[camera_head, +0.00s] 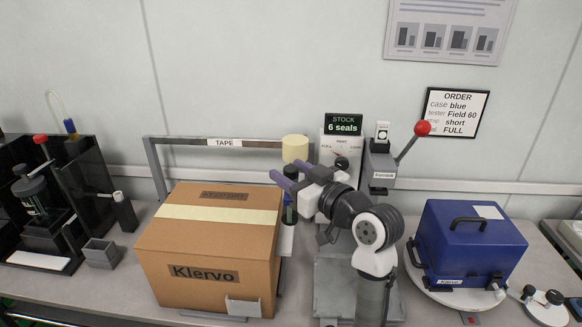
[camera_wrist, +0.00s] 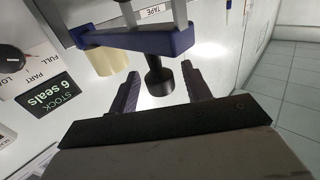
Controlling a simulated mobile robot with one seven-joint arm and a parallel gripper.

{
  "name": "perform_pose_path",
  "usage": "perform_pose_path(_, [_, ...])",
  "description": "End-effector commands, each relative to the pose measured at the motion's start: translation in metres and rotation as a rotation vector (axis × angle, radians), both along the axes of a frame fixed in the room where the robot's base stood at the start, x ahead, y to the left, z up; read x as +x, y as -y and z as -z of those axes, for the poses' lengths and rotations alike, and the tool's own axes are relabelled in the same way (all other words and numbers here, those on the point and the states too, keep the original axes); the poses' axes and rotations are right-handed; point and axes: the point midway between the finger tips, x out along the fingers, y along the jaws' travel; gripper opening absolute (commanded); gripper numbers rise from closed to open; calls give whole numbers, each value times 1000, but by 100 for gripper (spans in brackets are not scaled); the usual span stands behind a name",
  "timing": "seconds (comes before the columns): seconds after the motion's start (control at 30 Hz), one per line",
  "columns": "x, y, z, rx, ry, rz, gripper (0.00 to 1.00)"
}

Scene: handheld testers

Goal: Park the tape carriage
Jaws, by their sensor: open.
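The tape carriage shows in the wrist view as a blue-purple bar (camera_wrist: 135,42) with a black round-ended knob (camera_wrist: 160,82) below it. The knob stands between the spread fingers of my gripper (camera_wrist: 160,78), with a gap on each side. In the head view my gripper (camera_head: 282,174) is open at the right end of the tape rail (camera_head: 180,141), beside the box, and its fingers hide most of the carriage. A cream tape roll (camera_head: 295,148) sits just behind; it also shows in the wrist view (camera_wrist: 112,60).
A cardboard box (camera_head: 205,255) with a pale tape strip across its top stands left of my gripper. A lever press (camera_head: 383,165) with a red knob and a blue case (camera_head: 470,250) on a turntable stand right. Dark tester racks (camera_head: 40,205) fill the left.

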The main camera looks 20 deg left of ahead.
Motion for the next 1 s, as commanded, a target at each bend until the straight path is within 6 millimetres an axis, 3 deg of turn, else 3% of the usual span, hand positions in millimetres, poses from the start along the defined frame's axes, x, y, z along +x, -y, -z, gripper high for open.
perform_pose_path(0.37, [2, -5, 0, 0, 1, 0, 47])
perform_pose_path(0.73, [2, -4, 0, 0, 1, 0, 0])
perform_pose_path(1.0, [3, -8, 0, 0, 1, -1, 0])
